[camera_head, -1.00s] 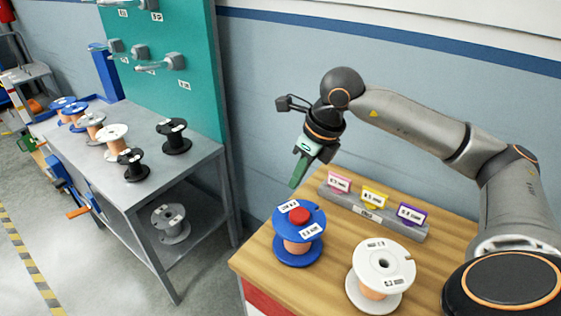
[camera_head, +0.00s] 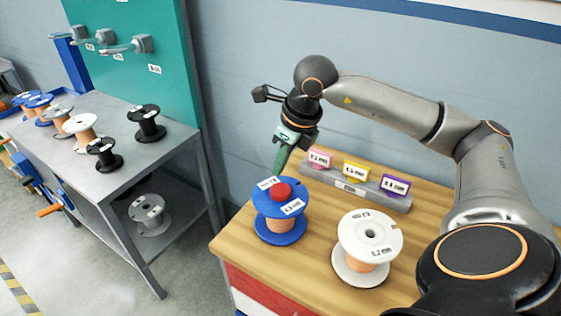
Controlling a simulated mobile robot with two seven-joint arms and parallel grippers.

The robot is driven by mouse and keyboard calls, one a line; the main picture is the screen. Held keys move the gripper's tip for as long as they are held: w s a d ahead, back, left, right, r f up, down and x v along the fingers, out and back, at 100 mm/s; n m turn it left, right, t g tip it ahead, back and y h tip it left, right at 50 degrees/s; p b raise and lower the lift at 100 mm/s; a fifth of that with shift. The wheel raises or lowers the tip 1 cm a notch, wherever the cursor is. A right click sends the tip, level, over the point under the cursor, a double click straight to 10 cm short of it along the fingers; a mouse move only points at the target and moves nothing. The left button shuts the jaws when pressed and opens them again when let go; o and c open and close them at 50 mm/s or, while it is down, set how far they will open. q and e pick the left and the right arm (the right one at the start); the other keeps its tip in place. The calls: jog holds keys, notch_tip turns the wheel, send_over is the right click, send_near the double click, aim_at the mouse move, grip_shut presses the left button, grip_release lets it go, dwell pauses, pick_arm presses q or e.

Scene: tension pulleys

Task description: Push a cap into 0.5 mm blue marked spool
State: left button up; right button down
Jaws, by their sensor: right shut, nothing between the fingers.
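A blue spool (camera_head: 279,224) with copper-coloured wire stands upright on the wooden table, with white labels on its top flange. A red cap (camera_head: 281,193) sits at the centre of the spool's top; how deep it is in the hole I cannot tell. My right gripper (camera_head: 279,170) is shut and empty, its green fingers pointing down just above and behind the red cap. Whether the fingertips touch the cap or the flange I cannot tell. My left gripper is not in view.
A white spool (camera_head: 368,245) stands to the right on the wooden table (camera_head: 318,250). Behind it a grey holder (camera_head: 357,186) bears pink, yellow and purple labelled blocks. At left, a grey metal bench (camera_head: 135,170) carries several spools beside a green panel (camera_head: 150,85).

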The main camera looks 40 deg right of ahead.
aim_at(277, 189)
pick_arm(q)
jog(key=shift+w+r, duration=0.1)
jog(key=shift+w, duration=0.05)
pick_arm(e)
jog(key=shift+f+b, duration=0.7)
jog(key=shift+f, duration=0.05)
jog(key=shift+f+b, duration=0.7)
jog(key=shift+f, duration=0.1)
jog(key=shift+f+b, duration=0.4)
jog(key=shift+f, duration=0.25)
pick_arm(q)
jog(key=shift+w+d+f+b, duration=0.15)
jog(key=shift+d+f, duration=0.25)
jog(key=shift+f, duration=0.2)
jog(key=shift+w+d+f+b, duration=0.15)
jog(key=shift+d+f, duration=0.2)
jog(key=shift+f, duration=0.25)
pick_arm(e)
jog(key=shift+f, duration=0.1)
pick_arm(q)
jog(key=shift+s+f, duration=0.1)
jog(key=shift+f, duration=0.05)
pick_arm(e)
jog(key=shift+s+a+f, duration=0.1)
